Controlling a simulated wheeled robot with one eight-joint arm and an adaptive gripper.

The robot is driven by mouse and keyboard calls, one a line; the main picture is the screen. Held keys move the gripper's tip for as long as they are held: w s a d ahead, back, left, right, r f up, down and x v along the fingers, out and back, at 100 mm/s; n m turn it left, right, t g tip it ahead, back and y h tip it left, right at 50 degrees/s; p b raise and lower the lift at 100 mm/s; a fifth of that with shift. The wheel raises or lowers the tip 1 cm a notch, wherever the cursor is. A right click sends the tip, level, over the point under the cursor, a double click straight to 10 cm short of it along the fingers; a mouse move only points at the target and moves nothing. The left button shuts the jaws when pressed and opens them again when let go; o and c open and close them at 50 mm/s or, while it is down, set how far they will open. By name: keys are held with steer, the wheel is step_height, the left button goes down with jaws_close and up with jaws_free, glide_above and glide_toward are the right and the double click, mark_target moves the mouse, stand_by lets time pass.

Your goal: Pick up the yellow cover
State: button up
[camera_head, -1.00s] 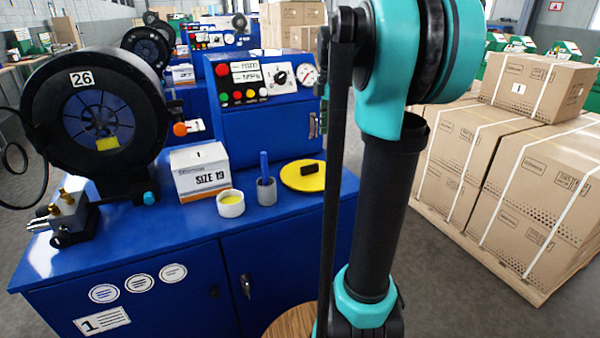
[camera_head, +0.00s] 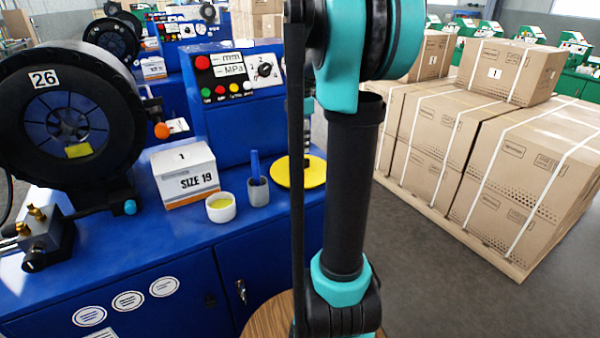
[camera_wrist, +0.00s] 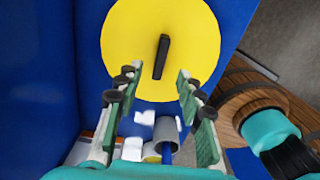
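The yellow cover (camera_head: 288,173) is a flat round disc lying on the blue bench top (camera_head: 250,225). In the head view my arm hides part of it, including most of its handle. In the wrist view the yellow cover (camera_wrist: 120,35) is large, with an upright-looking black bar handle (camera_wrist: 160,57) at its middle. My gripper (camera_wrist: 157,77) is open and empty, its two green-padded fingers pointing toward the cover. The fingertips appear on either side of the handle's lower end in the picture, without visible contact. In the head view my gripper is hidden.
On the bench beside the cover stand a grey cup (camera_head: 258,192) with a blue stick, a white cup (camera_head: 220,208), and a SIZE 19 box (camera_head: 184,176). The blue control panel (camera_head: 245,95) rises behind. Stacked cartons (camera_head: 500,150) stand on a pallet at right.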

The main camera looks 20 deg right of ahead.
mark_target(301, 161)
steer(key=shift+f, duration=3.8)
steer(key=shift+c, duration=0.6)
jaws_close()
